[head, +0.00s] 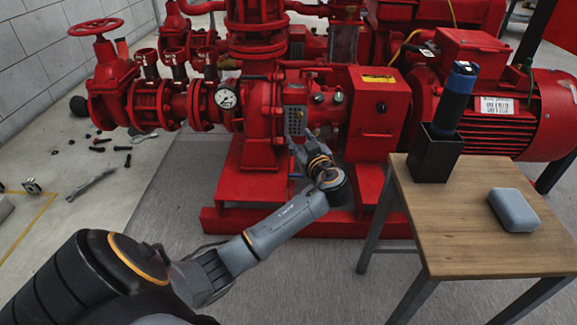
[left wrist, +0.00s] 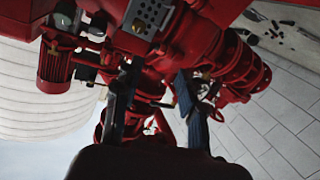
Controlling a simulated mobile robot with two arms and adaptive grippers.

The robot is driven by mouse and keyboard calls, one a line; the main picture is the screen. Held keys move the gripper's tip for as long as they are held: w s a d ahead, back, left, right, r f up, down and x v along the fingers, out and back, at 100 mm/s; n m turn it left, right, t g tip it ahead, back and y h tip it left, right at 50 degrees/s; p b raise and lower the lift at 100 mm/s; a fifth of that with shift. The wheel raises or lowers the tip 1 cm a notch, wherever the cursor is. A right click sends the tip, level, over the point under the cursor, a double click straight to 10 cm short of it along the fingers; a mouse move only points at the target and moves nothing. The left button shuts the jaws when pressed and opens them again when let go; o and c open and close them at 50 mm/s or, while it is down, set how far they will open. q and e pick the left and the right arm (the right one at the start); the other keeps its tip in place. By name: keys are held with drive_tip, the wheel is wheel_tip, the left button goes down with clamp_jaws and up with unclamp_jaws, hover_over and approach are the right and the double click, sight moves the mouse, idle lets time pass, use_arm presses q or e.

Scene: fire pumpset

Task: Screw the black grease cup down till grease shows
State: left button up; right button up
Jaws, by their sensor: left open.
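A small dark knob-like cup (head: 318,98), which looks like the black grease cup, sits on the red bearing housing between the pump and the motor-side box. A paler, greenish cup (head: 337,97) sits just right of it. My left gripper (head: 301,142) is open and empty, in front of the pump, below and left of the cups. In the left wrist view its two fingers (left wrist: 154,80) stand apart with red pump parts beyond.
A grey dotted plate (head: 295,120) is close to my left fingers. A pressure gauge (head: 226,98) and red valves stand left. A wooden table (head: 480,220) at right bears a black holder (head: 433,157) with a blue-black tool and a grey case (head: 513,210). Loose parts lie on the left floor.

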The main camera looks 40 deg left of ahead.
use_arm(q)
drive_tip(key=s+d+f+m+g+h+p, duration=0.1)
drive_tip(key=s+d+f+m+h+p, duration=0.4)
drive_tip(key=p, duration=0.5)
drive_tip(key=s+d+f+m, duration=0.2)
drive_tip(key=s, duration=0.1)
drive_tip(key=shift+d+h, duration=0.4)
